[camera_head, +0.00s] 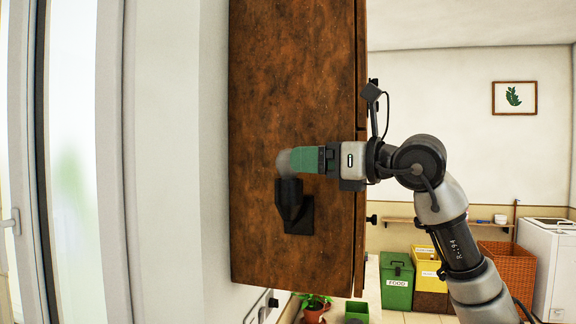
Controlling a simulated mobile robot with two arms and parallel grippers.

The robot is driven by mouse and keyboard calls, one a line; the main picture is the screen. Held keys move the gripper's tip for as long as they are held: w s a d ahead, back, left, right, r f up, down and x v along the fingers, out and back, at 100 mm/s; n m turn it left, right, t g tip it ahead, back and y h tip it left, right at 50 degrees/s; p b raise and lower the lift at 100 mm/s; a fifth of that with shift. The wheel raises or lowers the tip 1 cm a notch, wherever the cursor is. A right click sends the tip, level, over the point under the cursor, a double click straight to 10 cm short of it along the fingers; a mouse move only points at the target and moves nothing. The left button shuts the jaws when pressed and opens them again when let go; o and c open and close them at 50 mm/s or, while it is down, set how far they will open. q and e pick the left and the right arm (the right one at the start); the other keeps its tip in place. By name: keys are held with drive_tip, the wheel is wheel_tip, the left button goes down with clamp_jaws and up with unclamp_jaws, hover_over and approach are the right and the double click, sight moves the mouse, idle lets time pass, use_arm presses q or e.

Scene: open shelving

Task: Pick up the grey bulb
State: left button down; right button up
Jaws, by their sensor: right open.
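The grey bulb (283,164) is pale and hazy and stands in a black holder (291,201) fixed to the side of a brown wooden cabinet (262,90). My right gripper (297,160) comes in from the right with its green fingers level at the bulb's height. The fingers overlap the bulb's right side in the picture. The jaws are open, and I cannot tell whether they touch the bulb or surround it. My left gripper is out of view.
The cabinet side is otherwise bare. A white wall and a window frame (110,160) lie left. At the lower right stand a green bin (397,283), a yellow bin (428,266), a wicker basket (508,267) and a white appliance (548,262). A potted plant (313,308) sits below.

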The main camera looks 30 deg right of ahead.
sight(289, 172)
drive_tip(key=p+x, duration=0.2)
drive_tip(key=x, duration=0.2)
drive_tip(key=shift+s+a, duration=0.1)
drive_tip(key=shift+a, duration=0.1)
drive_tip(key=shift+w+a+f, duration=0.1)
drive_tip(key=shift+w+a, duration=0.1)
drive_tip(key=shift+w, duration=0.25)
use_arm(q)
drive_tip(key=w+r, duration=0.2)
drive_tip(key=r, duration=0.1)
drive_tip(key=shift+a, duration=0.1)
use_arm(e)
drive_tip(key=shift+s, duration=0.1)
drive_tip(key=shift+c, duration=1)
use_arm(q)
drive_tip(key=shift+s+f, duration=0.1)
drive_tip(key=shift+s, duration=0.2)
use_arm(e)
drive_tip(key=c, duration=0.8)
